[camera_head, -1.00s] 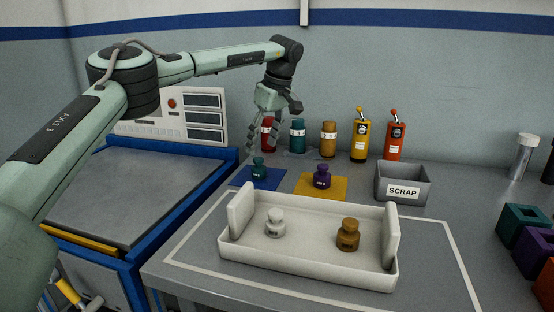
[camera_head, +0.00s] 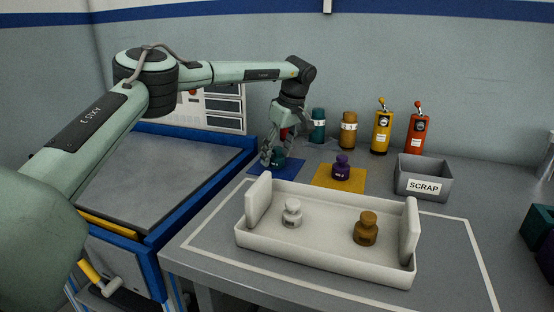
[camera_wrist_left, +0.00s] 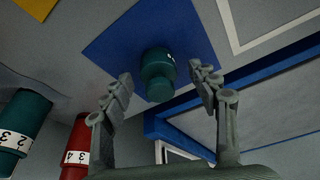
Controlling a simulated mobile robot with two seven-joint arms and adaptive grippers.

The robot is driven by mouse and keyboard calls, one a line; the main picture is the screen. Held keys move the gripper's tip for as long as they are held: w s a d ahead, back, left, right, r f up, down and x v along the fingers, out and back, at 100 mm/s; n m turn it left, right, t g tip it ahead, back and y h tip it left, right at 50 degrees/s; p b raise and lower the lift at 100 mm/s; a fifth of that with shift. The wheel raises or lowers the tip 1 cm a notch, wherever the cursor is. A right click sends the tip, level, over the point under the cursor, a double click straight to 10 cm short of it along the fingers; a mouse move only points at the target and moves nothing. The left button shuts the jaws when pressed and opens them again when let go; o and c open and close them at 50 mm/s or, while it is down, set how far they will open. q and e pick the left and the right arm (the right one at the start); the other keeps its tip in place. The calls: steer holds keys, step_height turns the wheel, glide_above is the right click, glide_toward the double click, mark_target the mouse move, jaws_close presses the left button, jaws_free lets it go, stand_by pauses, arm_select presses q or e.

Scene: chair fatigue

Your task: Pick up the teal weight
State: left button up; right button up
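The teal weight (camera_head: 279,157) stands on the blue mat (camera_head: 262,171) at the back left of the table, partly hidden by my left gripper (camera_head: 273,157). In the left wrist view the teal weight (camera_wrist_left: 158,75) lies between the two spread fingers of my left gripper (camera_wrist_left: 163,90), with a gap on each side. The left gripper is open and empty, lowered around the weight. My right gripper is not in view.
A purple weight (camera_head: 341,167) stands on a yellow mat (camera_head: 335,181).

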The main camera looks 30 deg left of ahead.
arm_select(q)
jaws_close()
steer(key=shift+r, duration=0.2)
